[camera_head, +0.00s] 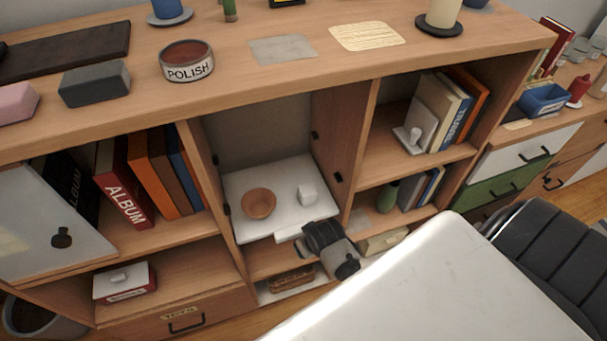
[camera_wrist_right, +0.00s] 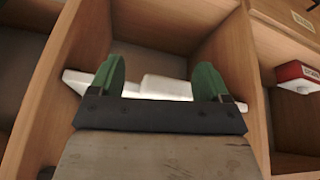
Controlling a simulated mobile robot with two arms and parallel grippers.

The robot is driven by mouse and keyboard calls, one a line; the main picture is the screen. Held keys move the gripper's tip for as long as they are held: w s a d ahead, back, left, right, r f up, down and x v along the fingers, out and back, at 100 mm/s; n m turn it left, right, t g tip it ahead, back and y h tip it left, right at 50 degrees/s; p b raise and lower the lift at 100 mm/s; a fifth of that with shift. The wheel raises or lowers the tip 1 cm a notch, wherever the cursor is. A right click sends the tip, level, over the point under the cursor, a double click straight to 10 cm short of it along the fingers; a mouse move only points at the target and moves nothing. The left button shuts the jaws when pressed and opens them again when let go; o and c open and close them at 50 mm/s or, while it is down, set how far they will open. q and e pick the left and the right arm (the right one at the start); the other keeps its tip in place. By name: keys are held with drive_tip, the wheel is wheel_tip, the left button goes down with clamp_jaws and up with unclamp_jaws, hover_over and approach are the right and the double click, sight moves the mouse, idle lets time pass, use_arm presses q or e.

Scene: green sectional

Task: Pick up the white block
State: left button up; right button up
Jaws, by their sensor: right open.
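The small white block (camera_head: 307,195) sits on a white board (camera_head: 240,222) in the middle compartment of the shelf unit, right of a brown bowl (camera_head: 259,204). My right gripper (camera_head: 318,232) is in front of the board's front edge, nearer than the block and apart from it. In the right wrist view its two green fingertips (camera_wrist_right: 160,82) are spread with nothing gripped. The white edge of the board (camera_wrist_right: 75,82) and a white raised piece show between and beyond them. I cannot tell whether that piece is the block. My left gripper is not in view.
Wooden side walls (camera_head: 345,140) close in the compartment. Books (camera_head: 150,175) fill the left compartment, with more at the right. A red-and-white box (camera_head: 124,282) sits at lower left. A polish tin (camera_head: 187,62) and a grey block (camera_head: 94,84) stand on top.

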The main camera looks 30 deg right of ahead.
sight(308, 191)
drive_tip(key=w+d+r+m+t, duration=0.1)
drive_tip(key=w+d+r, duration=0.25)
drive_tip(key=r, duration=0.25)
drive_tip(key=w+d+r+m, duration=0.1)
drive_tip(key=w+d+r, duration=0.1)
drive_tip(key=w+r, duration=0.25)
drive_tip(key=shift+m+t+h, duration=0.3)
drive_tip(key=shift+h, duration=0.1)
drive_tip(key=b+x, duration=0.1)
drive_tip(key=x, duration=0.8)
drive_tip(key=shift+w+d, duration=0.15)
drive_tip(key=shift+w, duration=0.05)
drive_tip(key=shift+c, duration=0.2)
drive_tip(key=c, duration=1)
